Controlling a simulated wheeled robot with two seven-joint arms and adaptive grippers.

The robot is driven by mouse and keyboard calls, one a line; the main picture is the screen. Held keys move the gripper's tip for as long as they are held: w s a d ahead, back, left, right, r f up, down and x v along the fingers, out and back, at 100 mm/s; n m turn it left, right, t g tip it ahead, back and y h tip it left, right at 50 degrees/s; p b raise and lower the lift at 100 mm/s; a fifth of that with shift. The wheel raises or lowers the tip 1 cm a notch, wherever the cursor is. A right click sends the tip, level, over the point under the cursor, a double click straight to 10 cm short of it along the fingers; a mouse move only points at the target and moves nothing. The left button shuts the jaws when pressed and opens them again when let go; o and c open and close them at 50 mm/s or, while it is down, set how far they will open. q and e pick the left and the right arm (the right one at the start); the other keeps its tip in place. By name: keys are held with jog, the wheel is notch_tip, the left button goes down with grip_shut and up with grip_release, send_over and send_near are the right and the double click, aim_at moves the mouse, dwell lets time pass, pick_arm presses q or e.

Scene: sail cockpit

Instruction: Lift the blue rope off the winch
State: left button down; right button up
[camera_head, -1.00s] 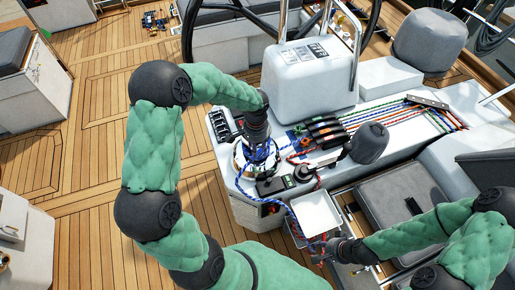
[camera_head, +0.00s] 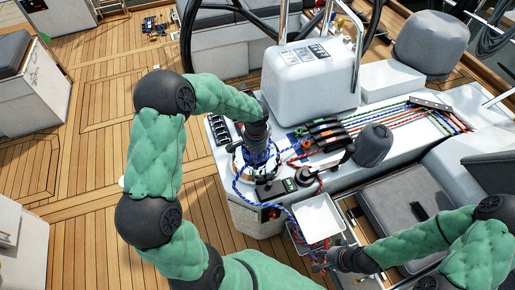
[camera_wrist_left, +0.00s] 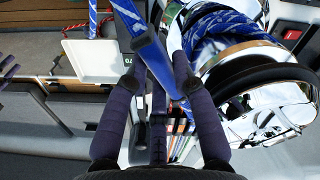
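The blue rope (camera_head: 262,160) is wound around the chrome winch (camera_head: 239,163) on the cockpit console. In the left wrist view, blue turns (camera_wrist_left: 215,35) lie on the winch drum at the right, and a blue length (camera_wrist_left: 143,38) crosses between my fingers. My left gripper (camera_head: 258,150) points down at the winch and hides part of it. In its wrist view (camera_wrist_left: 154,68), the fingers stand apart on either side of the rope, close to the right finger. My right gripper (camera_head: 322,264) is low beside the white tray; its fingers are too small to judge.
A white tray (camera_head: 318,217) stands below the console, with blue and red rope beside it. Rope clutches (camera_head: 325,130) and a dark-capped winch (camera_head: 373,145) sit right of the winch. A steering pedestal (camera_head: 310,78) rises behind. The wooden deck at left is open.

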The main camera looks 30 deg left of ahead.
pick_arm(q)
jog(key=shift+r, duration=0.1)
dwell(0.3)
jog(key=shift+r+p, duration=1.4)
jog(key=shift+r, duration=0.65)
jog(key=shift+r+p, duration=1.1)
jog(key=shift+r, duration=0.45)
jog(key=shift+w+r+p, duration=0.25)
jog(key=shift+r+p, duration=0.05)
jog(key=shift+r, duration=0.3)
jog(key=shift+a, duration=0.1)
jog(key=r+p, duration=0.1)
jog(key=r, duration=0.1)
jog(key=r+p, duration=0.1)
jog(key=shift+s+r+p, duration=0.4)
